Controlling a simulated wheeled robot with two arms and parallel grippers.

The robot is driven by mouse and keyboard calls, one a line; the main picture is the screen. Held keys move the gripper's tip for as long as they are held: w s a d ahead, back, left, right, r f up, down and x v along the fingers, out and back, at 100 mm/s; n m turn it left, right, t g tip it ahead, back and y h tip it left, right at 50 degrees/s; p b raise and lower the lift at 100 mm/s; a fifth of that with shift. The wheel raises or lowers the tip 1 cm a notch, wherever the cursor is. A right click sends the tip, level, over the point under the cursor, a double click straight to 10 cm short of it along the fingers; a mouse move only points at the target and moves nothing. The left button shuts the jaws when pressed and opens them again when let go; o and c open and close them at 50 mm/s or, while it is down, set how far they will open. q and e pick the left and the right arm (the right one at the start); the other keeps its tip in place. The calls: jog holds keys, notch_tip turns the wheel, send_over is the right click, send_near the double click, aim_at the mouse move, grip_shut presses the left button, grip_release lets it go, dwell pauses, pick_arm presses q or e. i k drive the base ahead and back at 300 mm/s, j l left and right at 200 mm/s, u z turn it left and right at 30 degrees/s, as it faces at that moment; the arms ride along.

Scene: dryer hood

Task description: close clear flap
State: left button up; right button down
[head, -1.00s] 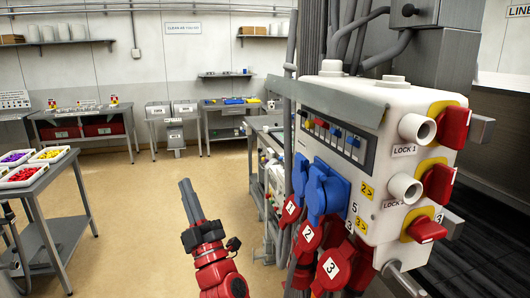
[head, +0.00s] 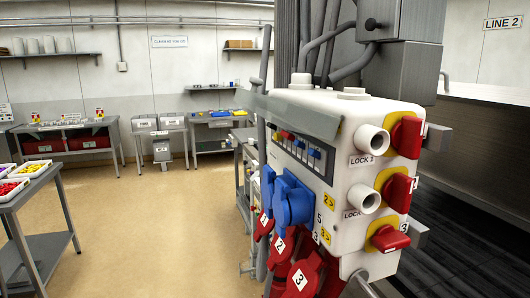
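The clear flap (head: 300,117) is a greyish see-through strip along the top front edge of the white electrical box (head: 345,140). It stands raised and sticks out to the left, above the recessed row of small switches (head: 300,150), which is uncovered. Neither of my grippers shows in the head view, so I cannot see where they are relative to the flap.
Blue sockets (head: 290,200) and red numbered plugs (head: 302,280) are on the box's lower front. Red rotary switches (head: 407,137) and white knobs stick out on its right side. A grey table with trays (head: 40,225) stands at left. The floor (head: 150,220) between is clear.

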aim_at(241, 94)
jog(key=i+l+u, duration=0.1)
jog(key=i, duration=0.4)
jog(key=l+z, duration=0.1)
jog(key=z, duration=0.85)
